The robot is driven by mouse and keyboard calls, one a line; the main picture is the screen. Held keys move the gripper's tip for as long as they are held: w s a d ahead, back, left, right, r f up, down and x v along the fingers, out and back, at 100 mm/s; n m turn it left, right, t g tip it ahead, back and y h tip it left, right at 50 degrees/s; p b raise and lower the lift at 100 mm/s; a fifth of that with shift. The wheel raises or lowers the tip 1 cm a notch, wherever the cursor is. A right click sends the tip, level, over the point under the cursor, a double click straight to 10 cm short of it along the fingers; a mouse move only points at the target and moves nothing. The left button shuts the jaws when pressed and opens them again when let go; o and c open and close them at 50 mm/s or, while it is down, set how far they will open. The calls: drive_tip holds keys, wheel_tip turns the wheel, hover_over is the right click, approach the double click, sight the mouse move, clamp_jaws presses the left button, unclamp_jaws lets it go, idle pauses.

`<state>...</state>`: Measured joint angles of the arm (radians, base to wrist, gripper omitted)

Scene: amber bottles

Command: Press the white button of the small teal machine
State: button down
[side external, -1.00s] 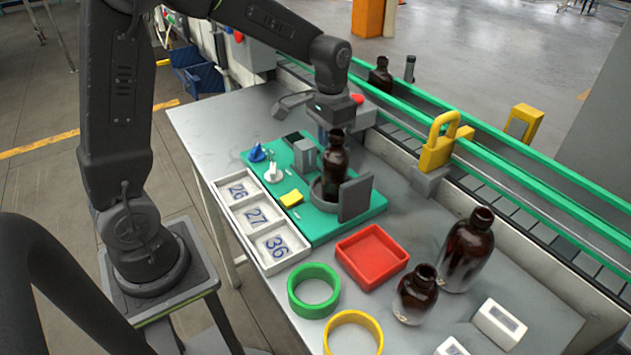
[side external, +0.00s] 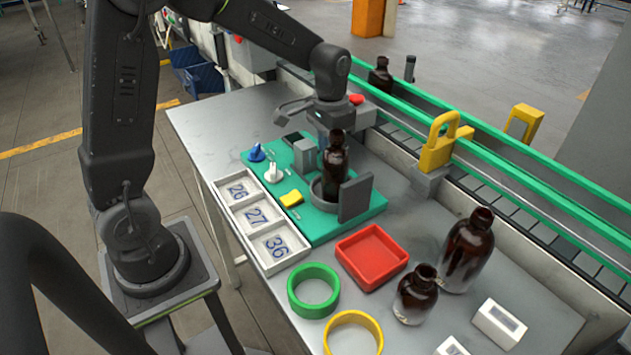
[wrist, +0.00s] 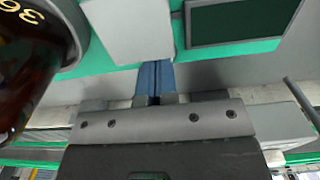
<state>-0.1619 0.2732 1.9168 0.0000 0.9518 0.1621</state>
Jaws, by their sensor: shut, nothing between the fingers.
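The teal machine (side external: 322,232) is a flat teal plate on the table. On it are a white knob-like part (side external: 273,173), a blue knob (side external: 257,153), a yellow part (side external: 292,198) and a grey block (side external: 305,157). An amber bottle (side external: 335,172) stands upright in a grey ring beside a dark grey plate (side external: 355,198). My gripper (side external: 321,139) is behind the grey block, near the machine's far edge; its tips are partly hidden. In the wrist view, its blue fingers (wrist: 155,70) are together and empty, between the grey block (wrist: 125,30) and a dark screen (wrist: 240,20).
A white tray (side external: 238,215) with numbered compartments lies in front of the machine. A red tray (side external: 371,257), green ring (side external: 292,293), yellow ring (side external: 377,325) and two amber bottles stand to the right. The green-railed conveyor (side external: 480,148) runs behind. The table's left end is clear.

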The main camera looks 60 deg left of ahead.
drive_tip(key=shift+f, duration=0.4)
drive_tip(key=shift+r, duration=3.55)
drive_tip(key=shift+s+d+r, duration=0.1)
drive_tip(key=shift+s+r, duration=0.1)
drive_tip(key=shift+r, duration=0.05)
drive_tip(key=s+d+r+t, duration=0.2)
drive_tip(key=s+d, duration=0.1)
drive_tip(key=s, duration=0.6)
drive_tip(key=s+d+r+t, duration=0.1)
drive_tip(key=s+d+t, duration=0.2)
drive_tip(key=s, duration=0.6)
drive_tip(key=shift+s+r+t, duration=0.3)
drive_tip(key=shift+r, duration=0.1)
